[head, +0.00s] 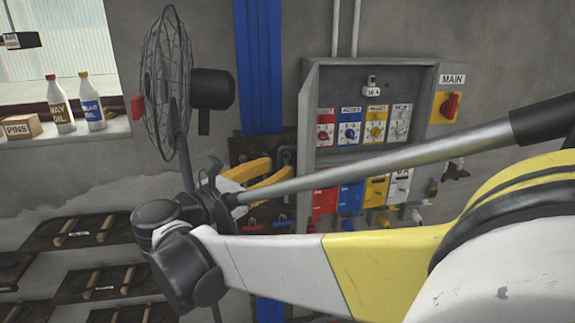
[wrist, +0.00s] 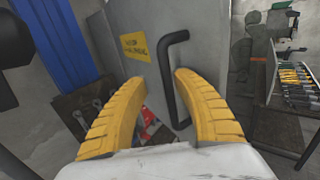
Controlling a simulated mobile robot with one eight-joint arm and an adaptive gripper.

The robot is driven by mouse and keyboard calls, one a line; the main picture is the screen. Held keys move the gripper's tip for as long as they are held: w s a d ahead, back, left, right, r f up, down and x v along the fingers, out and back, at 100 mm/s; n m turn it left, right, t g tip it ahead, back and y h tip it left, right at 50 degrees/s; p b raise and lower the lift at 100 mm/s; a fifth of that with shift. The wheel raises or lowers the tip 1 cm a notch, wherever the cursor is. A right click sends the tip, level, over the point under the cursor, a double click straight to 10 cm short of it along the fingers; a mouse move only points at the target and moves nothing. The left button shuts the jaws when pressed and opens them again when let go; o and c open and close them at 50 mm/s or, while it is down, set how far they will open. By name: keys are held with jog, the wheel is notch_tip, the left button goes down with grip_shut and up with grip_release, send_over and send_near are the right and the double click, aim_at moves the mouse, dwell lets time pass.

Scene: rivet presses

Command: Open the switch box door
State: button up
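The grey switch box (head: 425,72) is on the wall right of centre in the head view. Its front shows open, with red, blue, yellow and white switch modules inside. A grey panel (head: 307,100), seen nearly edge-on at the box's left side, appears to be its door. In the wrist view the grey door (wrist: 125,20) bears a yellow label and a black bar handle (wrist: 168,75). My gripper (wrist: 159,79) has its yellow fingers apart, with the handle between them, close to the right finger. I cannot tell whether they touch. In the head view my gripper (head: 279,167) is left of the box.
A black fan (head: 165,75) stands left of my gripper. A blue column (head: 260,65) runs up the wall behind. Bottles (head: 61,105) and a PINS box (head: 20,127) sit on the sill. Dark trays (head: 85,231) are low left. A tool bench (wrist: 285,120) shows in the wrist view.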

jog(key=shift+s, duration=0.1)
jog(key=v, duration=1.2)
jog(key=shift+d+r, duration=0.1)
jog(key=shift+r, duration=0.05)
